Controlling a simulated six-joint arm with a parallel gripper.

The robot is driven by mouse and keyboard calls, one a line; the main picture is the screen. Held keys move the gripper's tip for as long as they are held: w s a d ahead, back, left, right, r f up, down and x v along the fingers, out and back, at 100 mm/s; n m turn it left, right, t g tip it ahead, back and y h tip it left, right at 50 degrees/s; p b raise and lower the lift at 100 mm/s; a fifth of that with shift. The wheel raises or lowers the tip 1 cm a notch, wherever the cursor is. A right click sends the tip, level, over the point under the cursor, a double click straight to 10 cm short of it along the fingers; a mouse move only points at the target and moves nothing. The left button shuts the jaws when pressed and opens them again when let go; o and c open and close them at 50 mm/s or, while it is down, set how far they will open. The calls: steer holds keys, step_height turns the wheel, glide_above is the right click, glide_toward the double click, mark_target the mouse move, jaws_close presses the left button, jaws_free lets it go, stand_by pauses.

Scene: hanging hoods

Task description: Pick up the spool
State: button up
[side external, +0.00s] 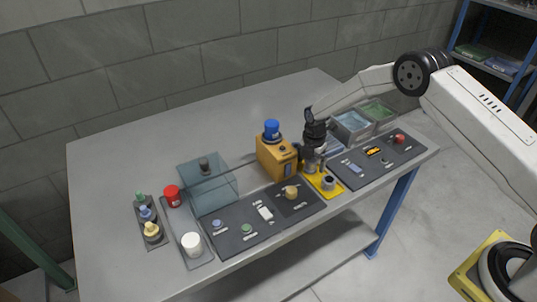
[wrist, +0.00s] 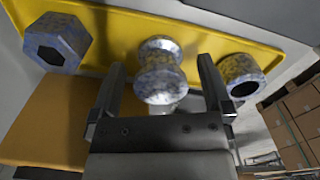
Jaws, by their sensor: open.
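The spool (wrist: 160,68) is a worn metal piece with two wide flanges and a narrow waist, in the middle of the wrist view. It is by a yellow tray (wrist: 120,22), which also shows in the side view (side external: 318,190). My gripper (wrist: 162,72) is open, with one finger on each side of the spool and visible gaps. The fingers are not closed on it. In the side view my gripper (side external: 314,150) is over the tray, beside the orange box, and largely hides the spool.
A hexagonal nut-like piece (wrist: 57,43) is left of my fingers and a hollow cylinder (wrist: 241,75) right, both close. The orange box (side external: 275,158) with a blue-capped top stands beside my gripper. Grey bins (side external: 351,126) stand behind, and dark panels with small parts flank the tray.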

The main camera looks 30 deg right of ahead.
steer(key=shift+f, duration=0.4)
jaws_close()
stand_by(0.4)
steer(key=shift+r, duration=0.15)
steer(key=shift+r, duration=0.9)
steer(key=s+r, duration=1.1)
steer(key=s, duration=0.3)
